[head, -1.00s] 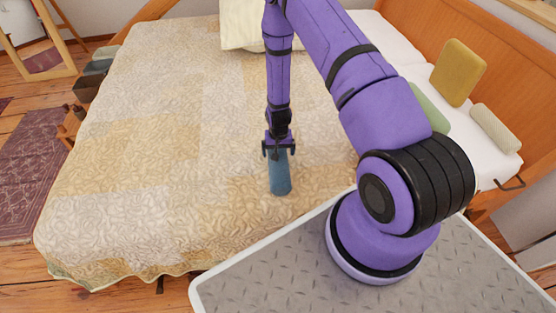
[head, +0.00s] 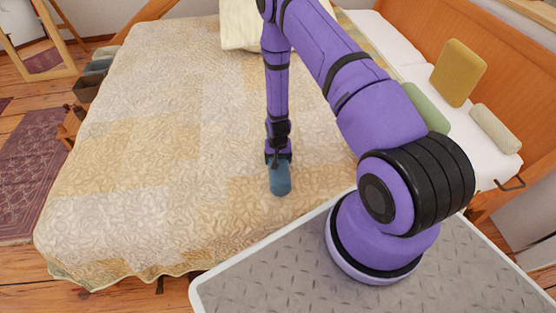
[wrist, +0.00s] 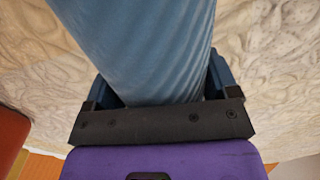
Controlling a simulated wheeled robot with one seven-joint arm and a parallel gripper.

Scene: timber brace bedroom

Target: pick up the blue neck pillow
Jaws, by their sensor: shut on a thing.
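The blue neck pillow (head: 280,180) is a small blue cylinder on the bed's patterned quilt, near the edge closest to my base. My gripper (head: 279,160) points down over its far end and is shut on it. In the wrist view the ribbed blue pillow (wrist: 145,50) fills the space between the fingers of my gripper (wrist: 160,88), with a finger on each side. The part of the pillow inside the gripper is hidden in the head view. I cannot tell whether the pillow still touches the quilt.
The bed (head: 150,150) is wide and mostly clear to the left. A cream pillow (head: 240,25) lies at its far side. A mustard cushion (head: 458,73), a green cushion (head: 428,108) and a pale bolster (head: 495,128) sit at the right by the wooden headboard (head: 510,60).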

